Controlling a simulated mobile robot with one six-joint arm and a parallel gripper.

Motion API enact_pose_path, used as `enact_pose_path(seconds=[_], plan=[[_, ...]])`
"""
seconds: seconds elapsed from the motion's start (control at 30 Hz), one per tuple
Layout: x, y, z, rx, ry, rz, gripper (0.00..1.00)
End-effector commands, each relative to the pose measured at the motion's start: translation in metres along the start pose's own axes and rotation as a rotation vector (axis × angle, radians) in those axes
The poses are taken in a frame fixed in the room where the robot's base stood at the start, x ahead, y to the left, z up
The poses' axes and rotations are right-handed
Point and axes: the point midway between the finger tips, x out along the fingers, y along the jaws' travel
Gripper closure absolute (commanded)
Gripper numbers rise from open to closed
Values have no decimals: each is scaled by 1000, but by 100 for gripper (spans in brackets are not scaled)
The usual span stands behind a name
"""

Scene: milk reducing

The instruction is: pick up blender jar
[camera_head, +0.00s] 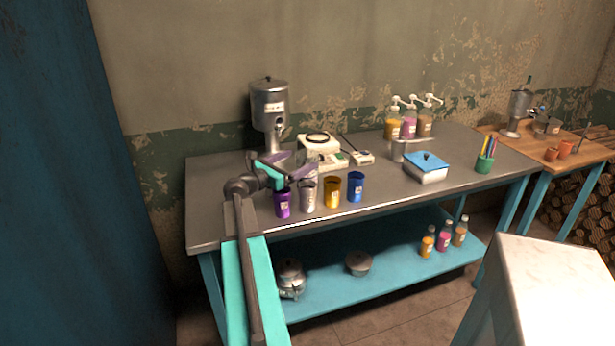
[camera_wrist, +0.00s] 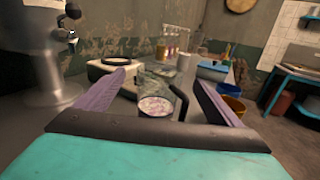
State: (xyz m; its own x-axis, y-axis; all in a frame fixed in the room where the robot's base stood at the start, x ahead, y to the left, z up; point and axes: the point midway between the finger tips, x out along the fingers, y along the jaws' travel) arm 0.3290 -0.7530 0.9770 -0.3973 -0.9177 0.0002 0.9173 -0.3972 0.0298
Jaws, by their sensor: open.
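The blender jar (camera_wrist: 157,103) is a clear, see-through jug with a dark handle on its right side. In the wrist view it stands on the grey tabletop between my two purple fingers, with pale contents or a pale base showing low in it. My gripper (camera_wrist: 167,82) is open, a finger on either side of the jar, and I see no clear contact. In the head view my gripper (camera_head: 297,167) is low over the table's left half, behind the row of cups. The jar is hard to make out there, largely hidden by the fingers.
A metal dispenser (camera_head: 270,108) stands left behind my gripper, with a white scale-like device (camera_head: 321,150) beside it. Purple (camera_head: 282,204), silver (camera_head: 307,197), yellow (camera_head: 332,193) and blue (camera_head: 355,187) cups line the front edge. Pump bottles (camera_head: 409,124) and a blue-lidded box (camera_head: 427,169) are farther right.

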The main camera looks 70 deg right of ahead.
Motion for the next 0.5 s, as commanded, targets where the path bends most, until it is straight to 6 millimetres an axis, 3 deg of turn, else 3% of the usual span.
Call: enact_pose_path(seconds=[0.27,0.5], plan=[[2,0,0,0,0,0,12],[25,0,2,-1,1,-2,12]])
